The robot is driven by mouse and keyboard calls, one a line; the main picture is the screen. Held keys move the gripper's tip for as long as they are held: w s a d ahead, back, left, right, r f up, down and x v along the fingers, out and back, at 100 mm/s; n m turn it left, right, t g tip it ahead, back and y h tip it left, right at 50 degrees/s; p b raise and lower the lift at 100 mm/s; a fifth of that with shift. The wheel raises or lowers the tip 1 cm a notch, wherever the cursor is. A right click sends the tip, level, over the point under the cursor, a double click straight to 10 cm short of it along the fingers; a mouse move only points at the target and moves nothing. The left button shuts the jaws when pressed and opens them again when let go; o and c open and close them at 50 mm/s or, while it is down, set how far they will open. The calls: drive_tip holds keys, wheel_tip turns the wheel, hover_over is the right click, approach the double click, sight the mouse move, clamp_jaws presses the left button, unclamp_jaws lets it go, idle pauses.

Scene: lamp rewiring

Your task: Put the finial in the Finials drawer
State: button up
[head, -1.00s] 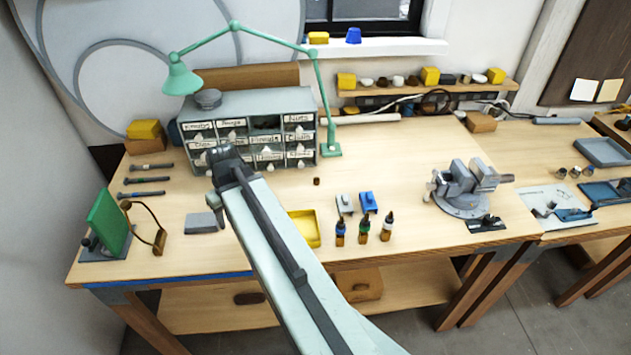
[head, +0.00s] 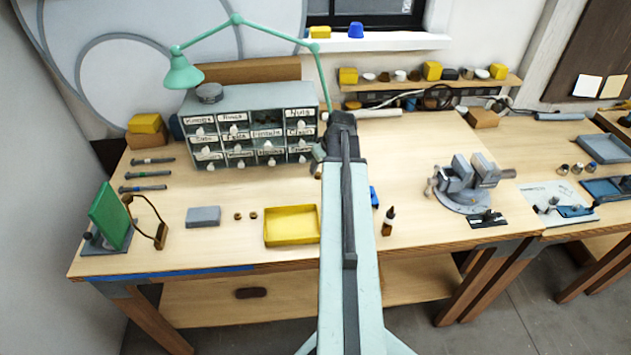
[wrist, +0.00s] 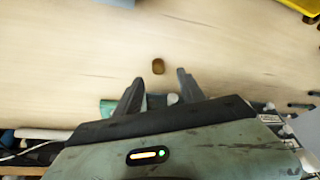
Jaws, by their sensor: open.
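A small brown piece, which looks like the finial (wrist: 158,66), is on the wooden bench top in the wrist view. It appears just beyond and between the tips of my open, empty gripper (wrist: 158,79); I cannot tell the height gap. The grey drawer cabinet (head: 250,96) stands at the back left. Its Finials drawer (head: 267,133) is in the third column, below a dark gap. I cannot tell whether that drawer is pulled out.
A yellow tray (head: 291,226), two small brown pieces (head: 246,216) and a grey block (head: 203,216) lie at the front. A dropper bottle (head: 388,221) and a vise (head: 465,183) are on the right. A green lamp (head: 236,20) arches over the cabinet.

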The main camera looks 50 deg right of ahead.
sight(318, 173)
drive_tip(key=b+x, duration=0.4)
drive_tip(key=x, duration=0.1)
drive_tip(key=shift+d+f+b, duration=0.1)
drive_tip(key=shift+f+b, duration=0.05)
drive_tip(key=shift+b, duration=0.2)
clamp_jaws()
drive_tip(key=shift+r+p, duration=0.25)
drive_tip(key=shift+p, duration=0.05)
